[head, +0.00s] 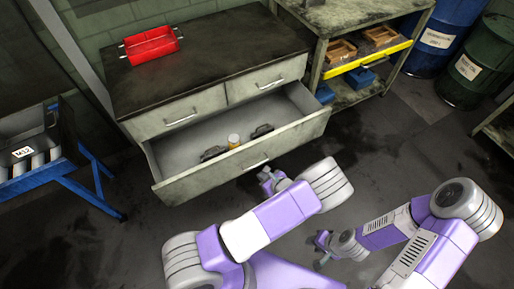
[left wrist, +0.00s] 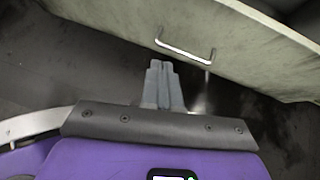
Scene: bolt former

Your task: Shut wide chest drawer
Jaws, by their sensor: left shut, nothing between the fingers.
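The wide chest drawer (head: 190,182) is pulled out from the lower part of the grey-green chest (head: 150,124). Its front with the bar handle (head: 258,164) faces me; the handle also shows in the left wrist view (left wrist: 186,52). My left gripper (head: 266,178) is shut and empty, just in front of the drawer front near the handle. In the left wrist view its fingers (left wrist: 160,68) appear apart from the handle. My right gripper (head: 322,242) is lower and farther from the chest; its fingers are too small to read.
Two smaller drawers (head: 181,118) above are closed. A red bin (head: 150,46) sits on the chest top. A shelf unit with a yellow edge (head: 370,58) stands right, a blue rack (head: 60,178) left. Barrels (head: 440,38) stand far right. Dark floor in front is free.

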